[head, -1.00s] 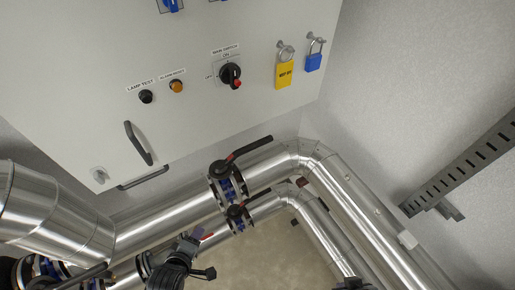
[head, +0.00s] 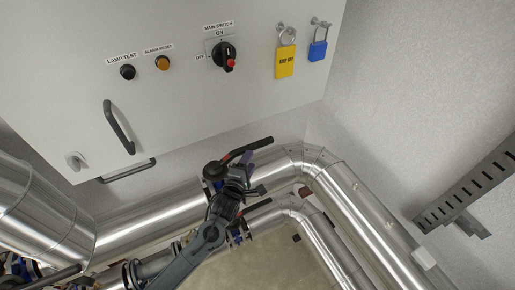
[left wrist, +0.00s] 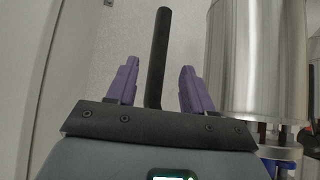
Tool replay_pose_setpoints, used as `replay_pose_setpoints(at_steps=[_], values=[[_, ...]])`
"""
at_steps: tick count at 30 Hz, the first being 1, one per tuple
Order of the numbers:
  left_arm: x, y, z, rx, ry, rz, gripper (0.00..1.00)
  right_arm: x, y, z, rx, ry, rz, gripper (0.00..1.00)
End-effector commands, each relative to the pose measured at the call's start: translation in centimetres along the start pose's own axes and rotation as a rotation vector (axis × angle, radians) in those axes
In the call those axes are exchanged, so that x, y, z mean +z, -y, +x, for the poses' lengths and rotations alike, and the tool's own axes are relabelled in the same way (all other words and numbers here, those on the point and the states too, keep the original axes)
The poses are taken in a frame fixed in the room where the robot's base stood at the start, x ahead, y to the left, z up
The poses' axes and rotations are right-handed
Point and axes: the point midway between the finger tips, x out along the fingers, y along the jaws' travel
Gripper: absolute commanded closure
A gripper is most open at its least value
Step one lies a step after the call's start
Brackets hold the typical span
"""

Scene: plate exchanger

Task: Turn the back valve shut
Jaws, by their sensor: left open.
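The back valve (head: 213,170) sits on the upper, rear pipe, below the grey cabinet. Its long dark lever (head: 258,144) points right and slightly up, roughly along the pipe. My left gripper (head: 254,172) is at this valve, just below the lever, and hides part of the valve body. In the left wrist view the two purple fingers (left wrist: 158,72) are open. The black lever (left wrist: 162,40) shows between them, with a gap on each side. The front valve (head: 237,238) on the lower pipe is mostly hidden by my left arm. My right gripper is not in view.
The cabinet carries a main switch (head: 224,56), a yellow tag lock (head: 286,60), a blue padlock (head: 318,50) and a black handle (head: 118,127). Silver pipes bend down at the right. A slotted grey rail (head: 470,188) is on the right wall.

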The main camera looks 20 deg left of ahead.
Motion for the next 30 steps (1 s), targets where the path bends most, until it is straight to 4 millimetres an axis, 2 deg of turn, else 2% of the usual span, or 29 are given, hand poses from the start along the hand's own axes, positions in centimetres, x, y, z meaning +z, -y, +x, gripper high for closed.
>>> replay_pose_setpoints(at_steps=[6, 15, 21, 30], values=[[-0.1, -0.3, 3.5, 0.001, -0.001, 0.003, 0.48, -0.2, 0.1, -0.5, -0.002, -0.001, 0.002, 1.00], [0.0, -0.1, 7.2, 0.000, -0.001, 0.001, 0.48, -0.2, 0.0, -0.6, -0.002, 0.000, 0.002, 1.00], [0.0, 0.0, 8.3, 0.000, 0.000, 0.000, 0.48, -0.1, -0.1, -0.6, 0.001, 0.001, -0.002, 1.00], [0.0, 0.0, 8.6, 0.000, 0.000, 0.000, 0.48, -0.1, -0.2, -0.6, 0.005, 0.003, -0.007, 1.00]])
